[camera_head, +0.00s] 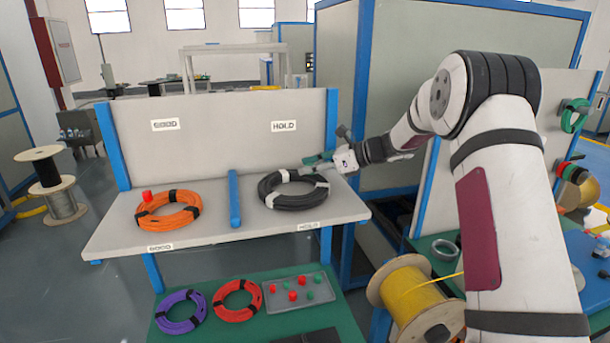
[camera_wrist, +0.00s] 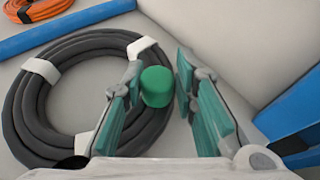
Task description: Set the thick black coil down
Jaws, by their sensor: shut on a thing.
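The thick black coil (camera_head: 293,190) with white bands lies flat on the HOLD side of the grey shelf, and appears to rest on it. It fills the left of the wrist view (camera_wrist: 22,110). My gripper (camera_head: 318,160) is at its far right rim.
A blue divider (camera_head: 235,198) separates the coil from an orange coil (camera_head: 168,219) with a red cylinder (camera_head: 147,196). Below are purple (camera_head: 180,325) and red coils (camera_head: 238,313) and a tray of small pieces (camera_head: 270,305). A back panel (camera_head: 222,130) stands behind.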

